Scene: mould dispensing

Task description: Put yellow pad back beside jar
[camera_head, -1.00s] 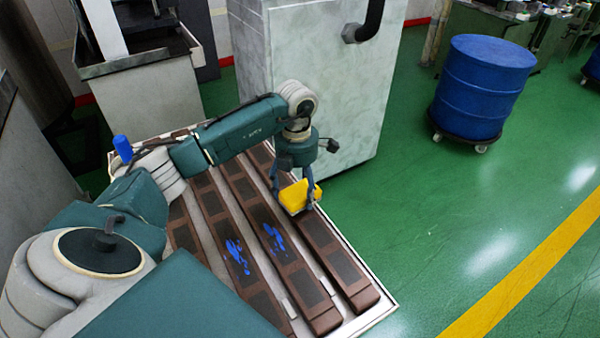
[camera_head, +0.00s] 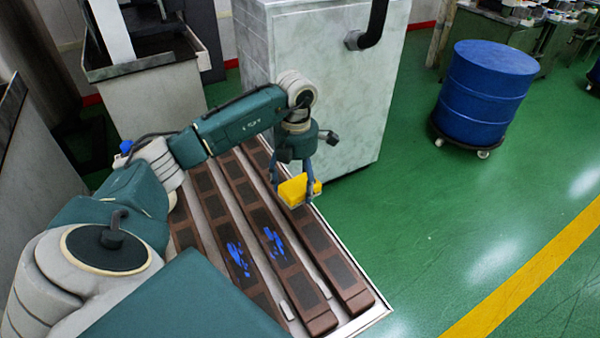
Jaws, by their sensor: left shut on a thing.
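The yellow pad (camera_head: 297,190) is a small block held between the fingers of my left gripper (camera_head: 294,186). The gripper points down and is shut on the pad. The pad hangs over the far right part of the brown mould bars (camera_head: 318,240); its exact height above them is hard to tell. Blue patches (camera_head: 274,240) mark two of the bars. No jar can be made out for certain; a small blue object (camera_head: 126,147) shows at the left behind my left arm, partly hidden. My right gripper is not in view.
The bars lie in a pale-rimmed tray (camera_head: 364,325). A tall grey cabinet (camera_head: 325,90) with a black pipe stands just behind the gripper. A blue drum (camera_head: 485,95) on a wheeled base stands at the right. Green floor is clear between them and the yellow line.

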